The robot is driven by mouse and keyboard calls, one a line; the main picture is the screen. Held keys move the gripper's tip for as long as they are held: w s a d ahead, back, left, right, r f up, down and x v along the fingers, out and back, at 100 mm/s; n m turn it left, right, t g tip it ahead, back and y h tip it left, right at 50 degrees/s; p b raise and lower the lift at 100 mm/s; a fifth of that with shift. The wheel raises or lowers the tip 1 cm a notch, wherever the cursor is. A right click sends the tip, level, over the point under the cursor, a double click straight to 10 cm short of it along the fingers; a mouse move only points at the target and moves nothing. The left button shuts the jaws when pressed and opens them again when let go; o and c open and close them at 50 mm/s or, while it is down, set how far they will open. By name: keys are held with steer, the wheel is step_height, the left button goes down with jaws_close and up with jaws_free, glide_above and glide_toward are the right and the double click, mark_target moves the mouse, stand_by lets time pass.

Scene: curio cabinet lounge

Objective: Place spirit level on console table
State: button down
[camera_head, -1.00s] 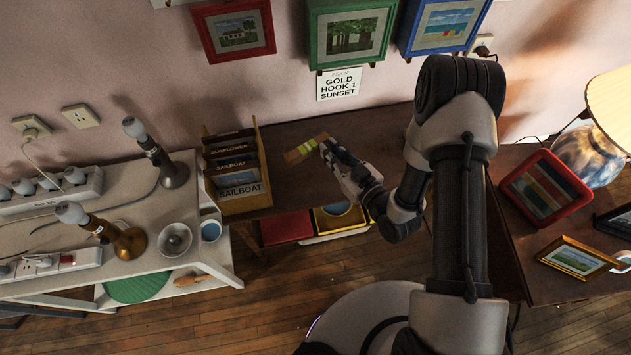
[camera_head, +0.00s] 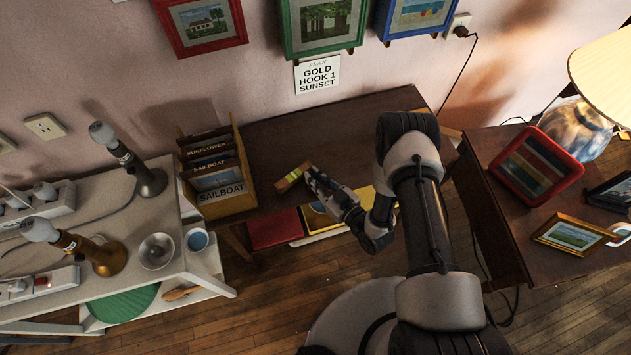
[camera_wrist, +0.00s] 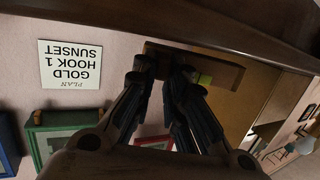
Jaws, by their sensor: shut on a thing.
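The spirit level (camera_head: 293,179) is a short wooden bar with a yellow-green vial. My gripper (camera_head: 312,173) is shut on it. In the wrist view the level (camera_wrist: 218,68) lies across my fingertips (camera_wrist: 165,68), which hide part of it. The console table (camera_head: 345,125) is the dark brown table against the wall. In the head view the level appears over the front part of its top, right of the card box. I cannot tell whether the level touches the top.
A wooden box of picture cards (camera_head: 226,204) stands on the table's left end. Framed pictures (camera_head: 325,25) hang above. The table's middle and back are clear. A side table (camera_head: 490,190) holds frames and a lamp.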

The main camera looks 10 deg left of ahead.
steer(key=shift+f, duration=0.65)
steer(key=shift+f, duration=0.15)
steer(key=c, duration=1.6)
jaws_free()
steer(key=shift+r, duration=0.25)
steer(key=p+v, duration=0.2)
steer(key=v, duration=1)
